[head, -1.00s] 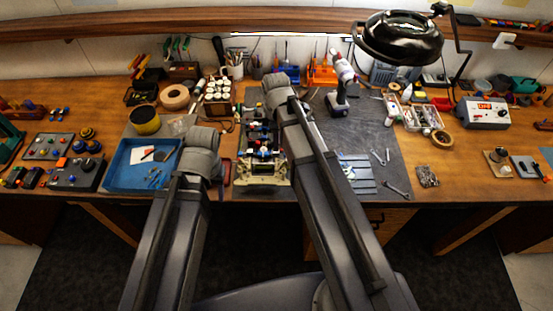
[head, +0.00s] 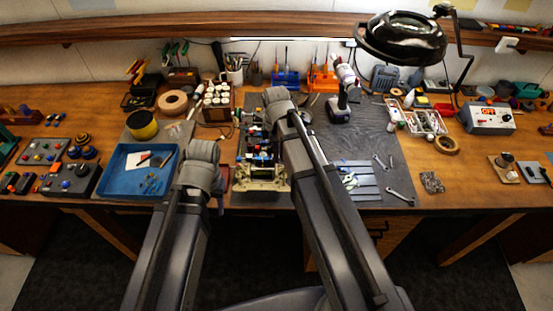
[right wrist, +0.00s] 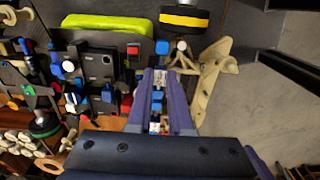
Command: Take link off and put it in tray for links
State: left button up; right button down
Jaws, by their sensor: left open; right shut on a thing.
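The car chassis (head: 262,183) stands on the dark mat, its far part hidden behind my right arm. In the right wrist view the chassis shows a cream suspension arm (right wrist: 208,85), a black box and blue parts. My right gripper (right wrist: 163,84) is over the chassis, its two purple fingers shut on a small part, taken to be the link, mostly hidden between them. I cannot tell whether it is still attached. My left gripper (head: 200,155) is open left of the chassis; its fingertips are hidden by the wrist. A grey slotted tray (head: 362,190) lies right of the chassis.
A blue tray (head: 112,183) with small tools lies left of my left gripper. Wrenches (head: 400,196) lie right of the slotted tray. A cordless screwdriver (head: 341,105) stands behind on the mat. A magnifier lamp (head: 402,38) hangs over the back right.

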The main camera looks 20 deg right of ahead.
pick_arm(q)
jog(key=shift+r+p, duration=0.6)
pick_arm(e)
jog(key=shift+r, duration=0.6)
jog(key=shift+r+p, duration=2.05)
pick_arm(q)
notch_tip(320, 180, up, 4)
jog(key=shift+r, duration=0.1)
jog(key=shift+s, duration=0.1)
pick_arm(e)
jog(key=shift+s+f, duration=0.1)
jog(key=shift+f, duration=0.05)
